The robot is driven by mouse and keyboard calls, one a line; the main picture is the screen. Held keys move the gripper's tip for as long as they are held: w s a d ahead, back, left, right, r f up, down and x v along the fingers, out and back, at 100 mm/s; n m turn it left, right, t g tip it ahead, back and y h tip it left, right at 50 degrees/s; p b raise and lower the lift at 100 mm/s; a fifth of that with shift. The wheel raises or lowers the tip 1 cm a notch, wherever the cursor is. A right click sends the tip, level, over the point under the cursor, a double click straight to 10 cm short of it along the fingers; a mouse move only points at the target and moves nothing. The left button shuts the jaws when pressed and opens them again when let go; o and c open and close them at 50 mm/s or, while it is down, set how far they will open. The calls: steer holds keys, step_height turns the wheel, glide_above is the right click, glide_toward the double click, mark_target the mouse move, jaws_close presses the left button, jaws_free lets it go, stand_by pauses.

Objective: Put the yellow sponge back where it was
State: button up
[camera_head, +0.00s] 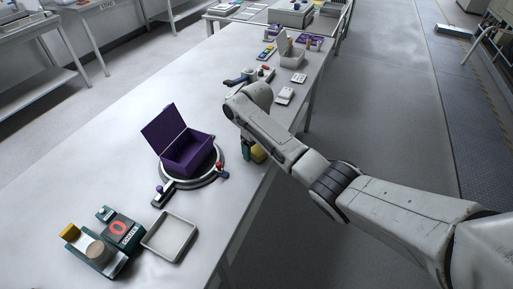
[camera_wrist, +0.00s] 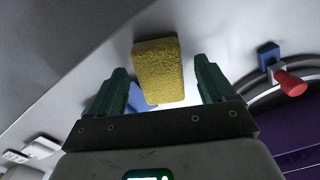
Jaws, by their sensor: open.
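The yellow sponge (camera_wrist: 158,72) shows in the wrist view between and beyond the green fingers of my gripper (camera_wrist: 160,80), with a gap on either side. Its darker greenish layer shows along its top edge. My gripper is open and holds nothing. In the head view, the sponge (camera_head: 259,154) is near the table's right edge, beside my gripper (camera_head: 247,151), which is partly hidden under my arm. I cannot tell whether the sponge rests flat on the table.
An open purple box (camera_head: 186,155) stands on a round turntable with red and blue knobs, left of my gripper. A shallow tray (camera_head: 170,237) and a green station (camera_head: 105,250) stand at the near end. Small items and a grey bin (camera_head: 291,57) occupy the far end.

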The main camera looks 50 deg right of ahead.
mark_target(257, 149)
step_height(257, 149, up, 12)
steer(key=shift+n+t+y, duration=0.4)
steer(key=shift+t+y, duration=0.4)
steer(key=shift+y, duration=0.1)
steer(key=s+a+f, duration=0.3)
steer(key=a, duration=0.2)
steer(key=s+a+f, duration=0.3)
steer(key=a, duration=0.3)
steer(key=s+a+f+p, duration=0.1)
steer(key=s+a+f, duration=0.2)
steer(key=a, duration=0.3)
steer(key=shift+s+a+f, duration=0.1)
steer(key=shift+s+f, duration=0.05)
steer(key=shift+f, duration=0.4)
steer(key=s+f+h, duration=0.1)
steer(key=s+f, duration=0.1)
steer(key=s, duration=1)
steer(key=s+f+m+h, duration=0.1)
steer(key=s+f, duration=0.1)
steer(key=s, duration=1.1)
steer(key=shift+s+g, duration=0.2)
steer(key=shift+g, duration=0.1)
steer(key=shift+f, duration=0.1)
